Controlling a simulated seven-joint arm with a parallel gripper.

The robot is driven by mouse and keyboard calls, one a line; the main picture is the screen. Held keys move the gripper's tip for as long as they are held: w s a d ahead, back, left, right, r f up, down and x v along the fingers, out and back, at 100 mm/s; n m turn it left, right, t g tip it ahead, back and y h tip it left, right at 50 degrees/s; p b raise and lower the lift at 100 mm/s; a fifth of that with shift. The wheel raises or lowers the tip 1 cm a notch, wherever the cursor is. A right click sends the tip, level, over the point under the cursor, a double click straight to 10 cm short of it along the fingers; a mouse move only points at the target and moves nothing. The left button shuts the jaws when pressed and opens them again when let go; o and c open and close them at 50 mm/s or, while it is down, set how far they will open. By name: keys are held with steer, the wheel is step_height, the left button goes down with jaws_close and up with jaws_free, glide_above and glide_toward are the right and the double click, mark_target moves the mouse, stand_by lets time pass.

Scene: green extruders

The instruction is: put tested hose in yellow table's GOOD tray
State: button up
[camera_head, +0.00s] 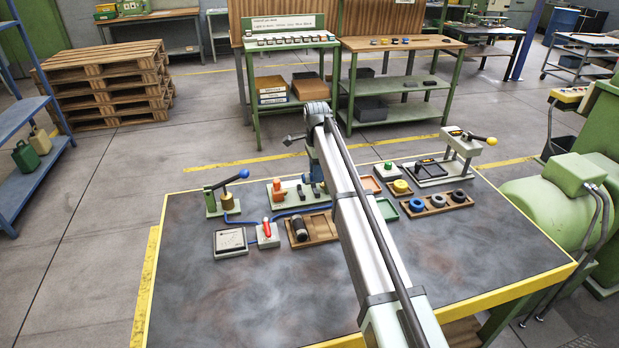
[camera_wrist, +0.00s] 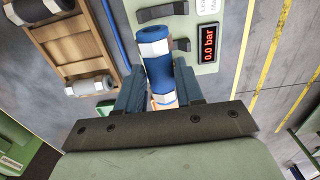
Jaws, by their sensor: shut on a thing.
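In the wrist view, my gripper (camera_wrist: 160,98) is shut on a blue hose piece (camera_wrist: 160,72) with white bands. The hose lies beside a pale green test station (camera_wrist: 206,55) whose red display reads 0.0 bar; I cannot tell whether it touches the station. In the head view, my arm partly hides my gripper (camera_head: 313,188) over the test station (camera_head: 283,190). The held hose is not clear there. On the yellow-edged table (camera_head: 230,300), a green tray (camera_head: 385,211) and an orange tray (camera_head: 371,188) show beside my arm. No GOOD label is readable.
A wooden tray (camera_head: 325,225) holds a dark hose piece (camera_head: 300,229). A red-handled switch box (camera_head: 267,236), a blue-knobbed lever device (camera_head: 226,198), and a wooden rack (camera_head: 437,208) of rings stand nearby. The table's front is clear.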

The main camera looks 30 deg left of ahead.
steer(key=w+d+r, duration=0.1)
steer(key=d, duration=1)
steer(key=w+d+r, duration=0.2)
steer(key=d, duration=0.9)
steer(key=shift+a+f, duration=0.2)
steer(key=shift+f, duration=4.3)
steer(key=o, duration=1)
steer(key=shift+c, duration=0.2)
